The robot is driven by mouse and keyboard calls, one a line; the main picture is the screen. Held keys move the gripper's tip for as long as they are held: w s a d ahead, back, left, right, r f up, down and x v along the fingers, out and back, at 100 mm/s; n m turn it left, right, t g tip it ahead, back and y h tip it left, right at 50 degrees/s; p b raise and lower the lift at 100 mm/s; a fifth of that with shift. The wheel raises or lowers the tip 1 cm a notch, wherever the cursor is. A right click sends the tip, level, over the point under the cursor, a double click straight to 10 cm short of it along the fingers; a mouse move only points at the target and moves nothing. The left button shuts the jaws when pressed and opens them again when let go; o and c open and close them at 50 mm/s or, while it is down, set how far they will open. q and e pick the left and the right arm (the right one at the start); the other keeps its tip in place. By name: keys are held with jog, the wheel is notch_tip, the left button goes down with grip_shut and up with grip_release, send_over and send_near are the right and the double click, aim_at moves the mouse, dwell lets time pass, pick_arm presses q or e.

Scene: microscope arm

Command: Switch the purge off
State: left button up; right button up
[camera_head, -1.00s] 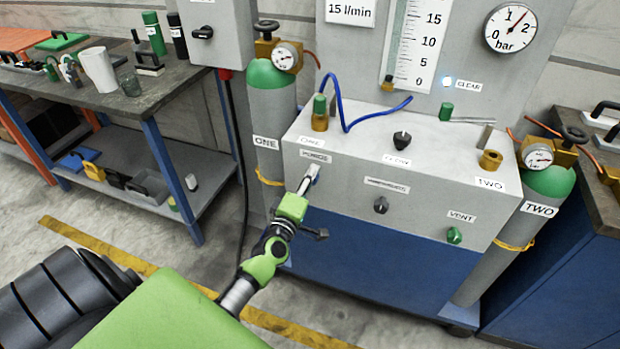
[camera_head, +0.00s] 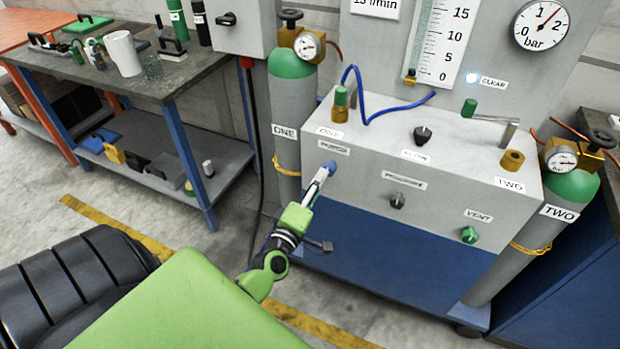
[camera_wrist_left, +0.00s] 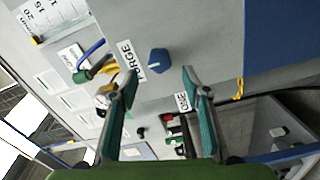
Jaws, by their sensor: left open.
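The blue purge knob (camera_head: 331,165) is on the front face of the grey panel box (camera_head: 450,190), below the PURGE label (camera_head: 334,147). My right gripper is not in view.
A dark knob (camera_head: 397,200) and a green VENT knob (camera_head: 469,235) are on the same face. A black knob (camera_head: 422,135) and a blue hose (camera_head: 385,113) are on top. Gas cylinder ONE (camera_head: 291,130) stands left of the box, cylinder TWO (camera_head: 540,210) right.

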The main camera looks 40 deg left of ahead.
pick_arm(q)
jog(key=shift+v, duration=2.65)
jog(key=shift+f, duration=0.1)
